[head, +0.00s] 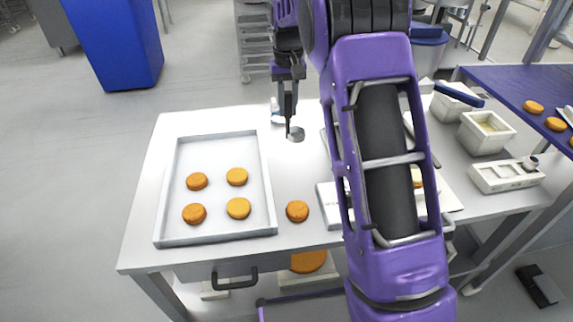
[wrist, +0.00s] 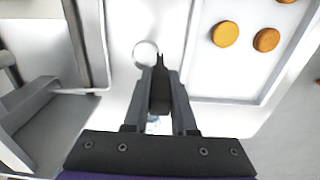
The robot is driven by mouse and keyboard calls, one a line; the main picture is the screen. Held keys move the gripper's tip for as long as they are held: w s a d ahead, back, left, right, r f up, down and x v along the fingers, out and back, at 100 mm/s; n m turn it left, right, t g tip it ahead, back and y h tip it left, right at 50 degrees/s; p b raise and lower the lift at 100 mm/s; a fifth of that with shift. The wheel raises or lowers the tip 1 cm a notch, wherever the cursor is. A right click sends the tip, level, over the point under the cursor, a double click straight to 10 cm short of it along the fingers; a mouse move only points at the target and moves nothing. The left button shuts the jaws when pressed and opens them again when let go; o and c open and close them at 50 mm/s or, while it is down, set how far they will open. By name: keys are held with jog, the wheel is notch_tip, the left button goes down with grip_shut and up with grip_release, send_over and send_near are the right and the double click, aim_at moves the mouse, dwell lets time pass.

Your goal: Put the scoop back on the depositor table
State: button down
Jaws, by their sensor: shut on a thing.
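My gripper (head: 289,112) is above the far part of the white table (head: 135,245), right of the baking tray. It is shut on the scoop, whose round pale bowl (head: 295,134) hangs just below the fingertips. In the wrist view the fingers (wrist: 160,80) are closed around a dark handle, with the scoop's white round bowl (wrist: 146,53) just beyond the tips. I cannot tell whether the bowl touches the table. Which table is the depositor table is not marked.
A white tray (head: 222,234) with several orange rounds stands left; one loose round (head: 297,211) lies right of it. White tubs (head: 486,132) and a white block (head: 506,174) stand right, beside a blue-topped table (head: 503,82). My arm hides the table's middle.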

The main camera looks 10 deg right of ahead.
aim_at(287, 132)
notch_tip(287, 132, down, 10)
jog(key=shift+b, duration=0.55)
jog(key=shift+f, duration=0.2)
jog(key=c, duration=0.7)
grip_release()
jog(key=shift+r, duration=0.1)
notch_tip(287, 132, up, 12)
jog(key=shift+r+p, duration=0.1)
jog(key=shift+p, duration=0.55)
